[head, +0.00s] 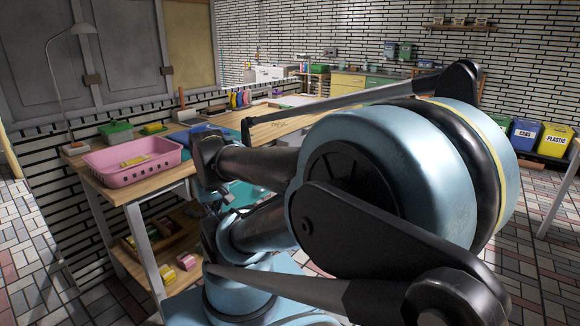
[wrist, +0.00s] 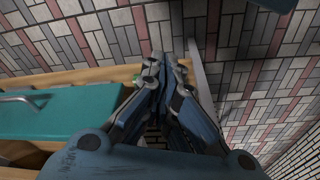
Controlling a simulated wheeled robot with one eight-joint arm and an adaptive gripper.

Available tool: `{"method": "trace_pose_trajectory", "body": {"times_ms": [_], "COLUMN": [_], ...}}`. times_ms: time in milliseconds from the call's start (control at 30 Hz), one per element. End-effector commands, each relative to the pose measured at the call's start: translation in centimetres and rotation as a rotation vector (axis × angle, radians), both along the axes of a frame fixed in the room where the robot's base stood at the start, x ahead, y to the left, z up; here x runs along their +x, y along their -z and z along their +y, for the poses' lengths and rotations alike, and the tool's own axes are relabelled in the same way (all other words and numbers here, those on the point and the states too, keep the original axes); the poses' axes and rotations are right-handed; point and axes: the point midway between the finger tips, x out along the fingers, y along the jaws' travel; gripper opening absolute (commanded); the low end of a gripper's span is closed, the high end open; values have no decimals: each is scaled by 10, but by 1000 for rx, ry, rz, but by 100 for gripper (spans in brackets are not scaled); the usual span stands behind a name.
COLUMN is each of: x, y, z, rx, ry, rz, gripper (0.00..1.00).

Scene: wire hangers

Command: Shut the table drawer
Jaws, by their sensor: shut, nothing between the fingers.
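The table (head: 100,185) has a wooden top and pale metal legs. A teal drawer front (wrist: 65,112) fills the left of the wrist view, with a pale bar handle (wrist: 18,98) at its far left. Only a small teal patch of the drawer (head: 242,190) shows in the head view, behind my arm; how far it stands out is hidden there. My gripper (wrist: 172,62) is shut and empty, just right of the teal front's right end. I cannot tell whether it touches the drawer. My arm covers much of the head view.
A pink basket (head: 132,160) and a green box (head: 116,131) stand on the table's left end. A lower shelf (head: 160,265) holds a wooden tray and small packets. Blue and yellow bins (head: 555,140) stand at the far right. Tiled floor is open in front.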

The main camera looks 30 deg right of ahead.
Motion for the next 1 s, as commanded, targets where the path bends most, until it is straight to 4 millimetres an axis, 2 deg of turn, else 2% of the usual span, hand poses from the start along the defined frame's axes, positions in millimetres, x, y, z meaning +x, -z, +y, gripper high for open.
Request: {"method": "trace_pose_trajectory", "body": {"times_ms": [333, 400, 467, 567, 767, 1000], "x": [0, -7, -5, 7, 44, 93], "y": [0, -6, -9, -19, -48, -76], "z": [0, -1, -2, -8, -30, -75], "rx": [0, 3, 10, 35, 113, 219], "ry": [1, 14, 44, 137, 459, 877], "rz": [0, -10, -10, -4, 12, 32], "gripper": [0, 0, 0, 0, 0, 0]}}
